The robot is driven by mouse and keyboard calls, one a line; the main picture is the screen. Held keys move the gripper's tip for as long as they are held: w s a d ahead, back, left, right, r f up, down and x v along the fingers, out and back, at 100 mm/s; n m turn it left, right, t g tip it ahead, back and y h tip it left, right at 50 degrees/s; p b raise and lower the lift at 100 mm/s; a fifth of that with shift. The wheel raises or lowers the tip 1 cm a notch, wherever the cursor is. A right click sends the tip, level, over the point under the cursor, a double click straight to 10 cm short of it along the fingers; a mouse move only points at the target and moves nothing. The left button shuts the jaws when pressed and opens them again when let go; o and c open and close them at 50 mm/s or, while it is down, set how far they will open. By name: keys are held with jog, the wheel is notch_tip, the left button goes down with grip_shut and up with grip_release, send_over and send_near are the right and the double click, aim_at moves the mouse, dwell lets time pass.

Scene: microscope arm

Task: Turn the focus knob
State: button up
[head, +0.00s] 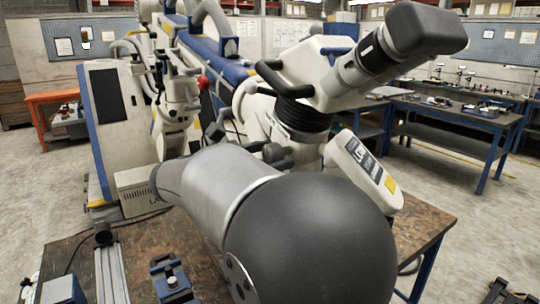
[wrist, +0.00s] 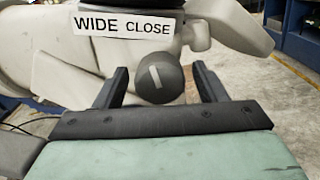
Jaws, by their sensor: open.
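The focus knob (wrist: 158,80) is a dark round knob with a white line mark, in the middle of the wrist view. It is on the pale microscope body (wrist: 60,60), below a white label reading WIDE CLOSE (wrist: 122,24). My gripper (wrist: 160,67) is open, with one dark finger on each side of the knob and visible gaps between. The knob's mark stands nearly upright, tilted slightly. In the head view the white microscope (head: 310,75) with its dark eyepiece rises behind my arm. My arm covers much of its lower part, and I cannot make out my gripper there.
A worn brown table (head: 425,225) lies under my arm, with blue clamp-like parts (head: 170,278) at its front left. Blue workbenches (head: 450,125) with small items stand at the right. An orange bench (head: 55,97) stands at the far left. Open floor shows at the right.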

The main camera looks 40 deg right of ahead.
jog(key=shift+c, duration=0.4)
jog(key=c, duration=0.9)
jog(key=m+b, duration=0.3)
jog(key=shift+f+m, duration=0.15)
jog(key=shift+m, duration=0.15)
jog(key=shift+w+m+b, duration=0.1)
jog(key=shift+m+b, duration=1.4)
jog(key=shift+m, duration=0.1)
jog(key=shift+r, duration=0.2)
jog(key=o, duration=1)
